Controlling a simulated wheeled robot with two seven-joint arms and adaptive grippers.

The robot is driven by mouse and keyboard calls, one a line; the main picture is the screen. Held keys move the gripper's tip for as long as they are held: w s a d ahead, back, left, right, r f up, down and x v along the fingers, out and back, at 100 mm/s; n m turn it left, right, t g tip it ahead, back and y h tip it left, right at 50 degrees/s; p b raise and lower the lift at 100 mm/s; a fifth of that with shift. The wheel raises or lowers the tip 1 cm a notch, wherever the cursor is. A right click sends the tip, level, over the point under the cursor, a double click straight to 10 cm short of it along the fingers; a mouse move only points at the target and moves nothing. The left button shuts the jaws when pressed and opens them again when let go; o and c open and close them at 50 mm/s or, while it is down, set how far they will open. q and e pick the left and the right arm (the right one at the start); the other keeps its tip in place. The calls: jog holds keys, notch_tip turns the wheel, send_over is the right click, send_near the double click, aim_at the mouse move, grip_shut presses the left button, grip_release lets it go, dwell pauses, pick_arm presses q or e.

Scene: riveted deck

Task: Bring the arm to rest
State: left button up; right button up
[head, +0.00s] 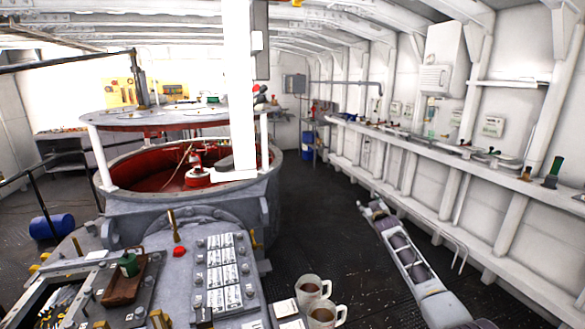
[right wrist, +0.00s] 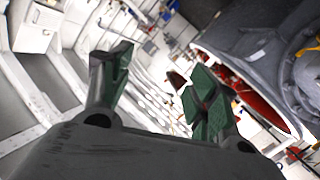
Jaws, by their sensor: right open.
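My right arm (head: 408,258) reaches out from the lower right of the head view, over the dark deck floor. Its gripper (head: 373,208) is at the far end, small in that view, clear of the console and the right wall. In the right wrist view the gripper (right wrist: 162,82) shows two fingers with green pads, spread apart. Nothing is between them. My left arm and left gripper are not in view.
A grey console (head: 175,262) stands at the front left, with two mugs, (head: 309,289) and (head: 324,316), at its right edge. Behind it is a large round grey tub (head: 190,215) with a red inside. A long ledge (head: 450,160) runs along the right wall. The floor (head: 310,230) between is clear.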

jog(key=s+f+g, duration=0.1)
jog(key=s+f, duration=0.2)
jog(key=f, duration=0.5)
jog(key=s+f+g, duration=0.1)
jog(key=s+f, duration=0.1)
jog(key=f, duration=0.6)
jog(key=s+a+f+m+g, duration=0.1)
jog(key=s+f+g, duration=0.2)
jog(key=s+f, duration=1.3)
jog(key=s+a+f+m+g, duration=0.1)
jog(key=s+a+f+g, duration=0.15)
jog(key=s+f, duration=1.35)
jog(key=s+a+f+g, duration=0.1)
jog(key=s+f+g, duration=0.3)
jog(key=s+f, duration=1.7)
jog(key=s+f+g, duration=0.1)
jog(key=s+g, duration=0.1)
jog(key=s, duration=1.3)
jog(key=s+a+f+g, duration=0.1)
jog(key=s+f, duration=0.1)
jog(key=s, duration=1.3)
jog(key=shift+a+f+g+y, duration=0.2)
jog(key=shift+g+y, duration=0.15)
jog(key=shift+y, duration=0.05)
